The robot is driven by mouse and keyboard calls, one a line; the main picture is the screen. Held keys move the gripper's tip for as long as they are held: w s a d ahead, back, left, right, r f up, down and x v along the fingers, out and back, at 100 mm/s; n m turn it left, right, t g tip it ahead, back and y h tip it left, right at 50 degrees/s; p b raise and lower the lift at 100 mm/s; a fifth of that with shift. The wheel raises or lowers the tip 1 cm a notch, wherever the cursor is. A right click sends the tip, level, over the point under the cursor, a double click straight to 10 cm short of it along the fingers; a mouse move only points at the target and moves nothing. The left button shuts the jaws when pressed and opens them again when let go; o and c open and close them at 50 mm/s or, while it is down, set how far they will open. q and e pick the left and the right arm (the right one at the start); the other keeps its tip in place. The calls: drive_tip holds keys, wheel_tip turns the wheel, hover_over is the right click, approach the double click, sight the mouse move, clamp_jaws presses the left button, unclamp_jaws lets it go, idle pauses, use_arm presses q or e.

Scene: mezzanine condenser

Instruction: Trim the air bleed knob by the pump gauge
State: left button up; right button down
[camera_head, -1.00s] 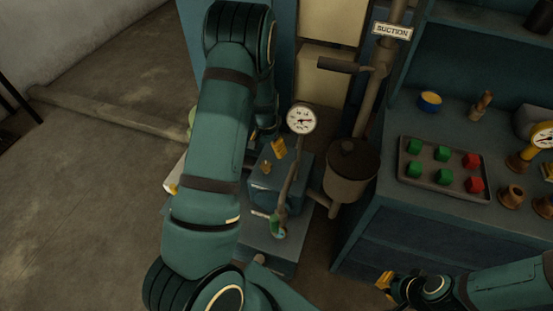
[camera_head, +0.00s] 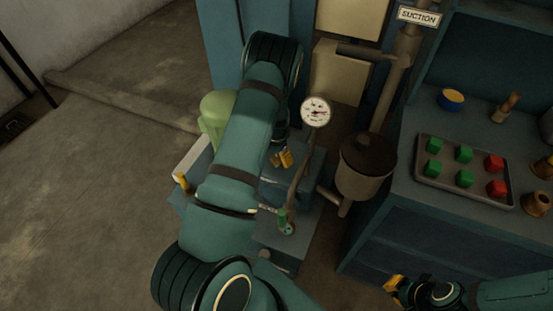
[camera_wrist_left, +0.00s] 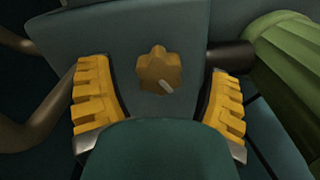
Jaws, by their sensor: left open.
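The air bleed knob (camera_wrist_left: 159,69) is a brass-coloured, lobed knob on a blue-grey face in the left wrist view. A pale pointer mark on it slants to the lower right. My left gripper (camera_head: 281,159) is open, its yellow fingers standing on either side of the knob with gaps between, apparently not touching it. In the head view I cannot make out the knob apart from the yellow fingers.
A dark lidded pot (camera_head: 365,168) and a suction pipe (camera_head: 392,97) stand right of the gauge. A tray (camera_head: 463,193) of green and red blocks lies on the right bench. A green ribbed body (camera_wrist_left: 290,70) is close beside the left gripper. Open floor lies left.

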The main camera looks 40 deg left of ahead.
use_arm(q)
drive_tip(key=shift+f, duration=0.3)
drive_tip(key=c, duration=1.2)
